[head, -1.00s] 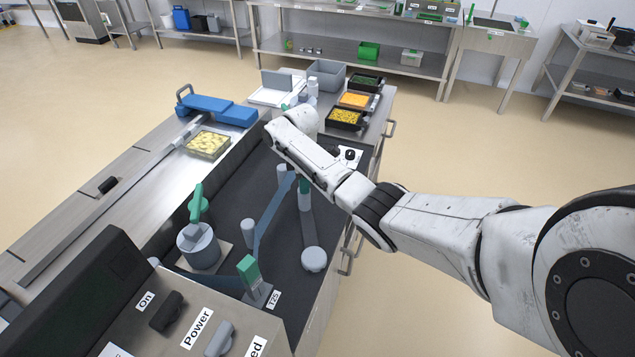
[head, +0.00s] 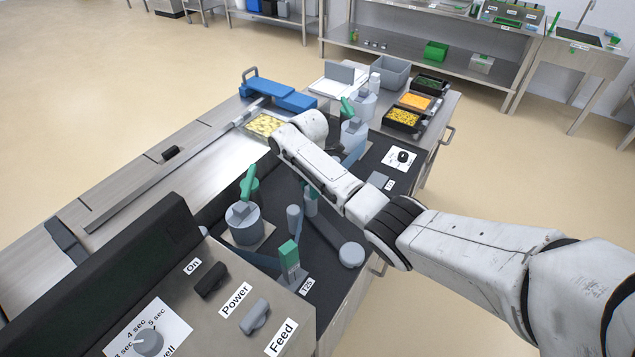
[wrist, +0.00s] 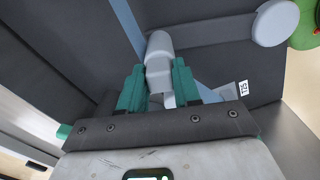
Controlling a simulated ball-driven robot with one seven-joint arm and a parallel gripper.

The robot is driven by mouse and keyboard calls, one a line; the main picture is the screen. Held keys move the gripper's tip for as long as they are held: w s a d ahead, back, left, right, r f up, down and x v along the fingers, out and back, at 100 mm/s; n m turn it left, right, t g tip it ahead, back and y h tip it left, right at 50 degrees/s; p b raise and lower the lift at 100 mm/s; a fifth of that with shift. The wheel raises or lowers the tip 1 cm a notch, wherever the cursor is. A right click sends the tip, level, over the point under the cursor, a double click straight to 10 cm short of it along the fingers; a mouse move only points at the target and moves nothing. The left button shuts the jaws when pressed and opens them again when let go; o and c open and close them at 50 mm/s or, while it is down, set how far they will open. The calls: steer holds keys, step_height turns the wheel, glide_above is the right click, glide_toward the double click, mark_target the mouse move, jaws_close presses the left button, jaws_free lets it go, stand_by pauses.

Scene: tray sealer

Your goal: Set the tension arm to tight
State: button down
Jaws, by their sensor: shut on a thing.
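The tension arm (head: 334,235) is a dark grey bar on the black bed, with a pale round disc (head: 351,255) at its near end and an upright grey post at its far end. In the wrist view the bar (wrist: 215,30) runs from the disc at upper right to the grey post (wrist: 159,50). My gripper (head: 311,203) is shut on this post, with one green finger on each side in the wrist view (wrist: 158,88). My arm hides part of the bed behind the gripper. I see no mark for tight.
A green-handled grey cylinder (head: 244,222) stands to the left. The control panel (head: 235,325) fills the front; food trays (head: 402,118) are behind.

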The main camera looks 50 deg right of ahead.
steer(key=shift+w+a, duration=0.1)
steer(key=shift+a, duration=0.2)
steer(key=c, duration=0.9)
jaws_free()
step_height(320, 180, up, 11)
steer(key=shift+f, duration=0.1)
steer(key=shift+f, duration=0.1)
